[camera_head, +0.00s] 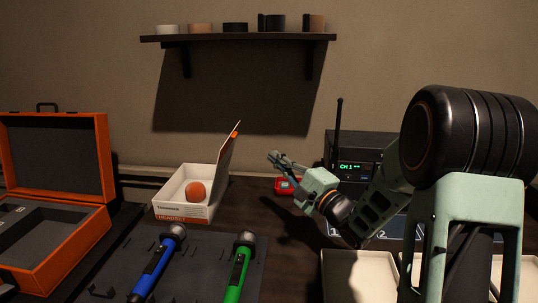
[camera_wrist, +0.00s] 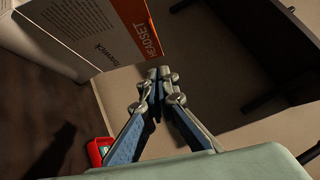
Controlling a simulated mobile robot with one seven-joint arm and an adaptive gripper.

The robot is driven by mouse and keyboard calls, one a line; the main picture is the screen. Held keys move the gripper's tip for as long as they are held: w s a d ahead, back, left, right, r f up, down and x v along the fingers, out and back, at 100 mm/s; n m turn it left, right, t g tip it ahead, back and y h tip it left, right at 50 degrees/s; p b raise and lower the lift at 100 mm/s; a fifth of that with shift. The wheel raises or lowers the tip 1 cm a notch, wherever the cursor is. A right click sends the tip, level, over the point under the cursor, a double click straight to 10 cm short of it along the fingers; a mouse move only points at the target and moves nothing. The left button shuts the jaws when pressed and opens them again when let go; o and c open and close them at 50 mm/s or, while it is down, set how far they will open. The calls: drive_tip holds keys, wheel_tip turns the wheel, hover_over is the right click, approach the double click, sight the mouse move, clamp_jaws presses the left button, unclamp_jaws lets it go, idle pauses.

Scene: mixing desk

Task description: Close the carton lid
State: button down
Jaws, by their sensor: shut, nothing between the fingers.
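The white carton (camera_head: 182,211) sits open on the desk with an orange "HEADSET" strip on its front. Its lid (camera_head: 228,160) stands up along the right side, leaning slightly outward. An orange-brown round thing (camera_head: 195,192) lies inside the carton. My gripper (camera_head: 270,156) is right of the lid, at about the height of its upper half, with a gap seen between them. In the wrist view, my fingers (camera_wrist: 157,73) are shut and empty. The lid's outer face (camera_wrist: 85,38), white with an orange "HEADSET" band, is at upper left; the carton's inside is hidden there.
A small red item (camera_head: 285,187) lies on the desk beneath my gripper. Behind my arm is a black receiver (camera_head: 345,150) with an antenna. Blue (camera_head: 158,265) and green (camera_head: 238,268) microphones lie on a dark mat in front. An open orange case (camera_head: 75,250) stands left.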

drive_tip(key=w+a+r+b, duration=0.1)
drive_tip(key=w+a+r, duration=0.1)
drive_tip(key=w+a, duration=0.5)
drive_tip(key=shift+w+a+r+b, duration=0.25)
drive_tip(key=shift+a+r+b, duration=0.15)
drive_tip(key=shift+a, duration=0.2)
